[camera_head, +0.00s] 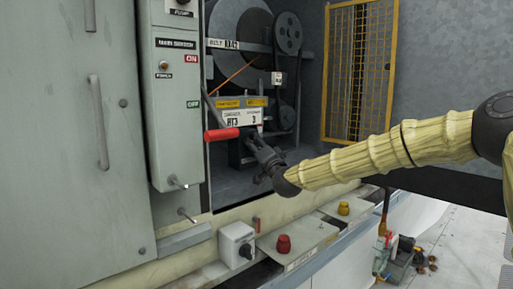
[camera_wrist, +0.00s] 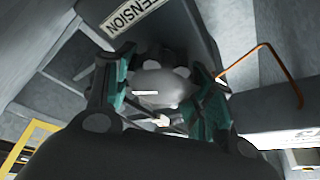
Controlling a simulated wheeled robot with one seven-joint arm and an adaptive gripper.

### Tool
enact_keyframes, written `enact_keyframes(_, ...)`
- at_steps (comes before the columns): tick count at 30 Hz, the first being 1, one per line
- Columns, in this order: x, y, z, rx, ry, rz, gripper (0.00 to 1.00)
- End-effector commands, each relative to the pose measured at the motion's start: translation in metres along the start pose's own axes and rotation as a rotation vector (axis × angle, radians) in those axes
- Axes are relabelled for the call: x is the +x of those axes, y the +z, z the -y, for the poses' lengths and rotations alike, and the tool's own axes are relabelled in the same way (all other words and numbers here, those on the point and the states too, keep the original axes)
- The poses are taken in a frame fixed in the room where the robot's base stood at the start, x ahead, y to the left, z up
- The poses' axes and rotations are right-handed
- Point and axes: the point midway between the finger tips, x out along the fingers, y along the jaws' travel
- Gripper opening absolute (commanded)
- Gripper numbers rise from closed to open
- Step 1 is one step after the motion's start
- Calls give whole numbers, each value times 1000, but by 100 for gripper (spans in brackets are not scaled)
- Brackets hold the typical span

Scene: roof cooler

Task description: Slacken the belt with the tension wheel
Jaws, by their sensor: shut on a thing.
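My gripper (camera_head: 262,148) reaches into the open cabinet from the right. In the wrist view its two teal-padded fingers (camera_wrist: 165,100) are closed on both sides of a pale grey lobed tension wheel (camera_wrist: 160,85), which has a white mark on it. A dark block above it carries a label ending in "TENSION" (camera_wrist: 137,12). In the head view the wheel is hidden by my gripper. The dark belt (camera_head: 298,88) runs by the upper pulley (camera_head: 288,33) and down behind the signs; its slack or tautness cannot be told.
A red-handled lever (camera_head: 221,134) sticks out left of my gripper. A main breaker box (camera_head: 175,95) stands at the left edge of the opening. A yellow grille (camera_head: 358,70) stands at the back right. A grey switch box (camera_head: 236,246) and a red knob (camera_head: 283,244) sit on the front ledge.

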Motion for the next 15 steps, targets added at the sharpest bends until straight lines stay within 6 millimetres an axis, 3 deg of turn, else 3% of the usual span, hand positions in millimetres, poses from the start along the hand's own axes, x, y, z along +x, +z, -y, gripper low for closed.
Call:
enact_keyframes(1, -1, 1, -2, 0, 2, 2, 59)
enact_keyframes(4, 0, 1, -2, 1, 2, 2, 75)
enact_keyframes(15, -2, 1, 0, 1, 1, 1, 75)
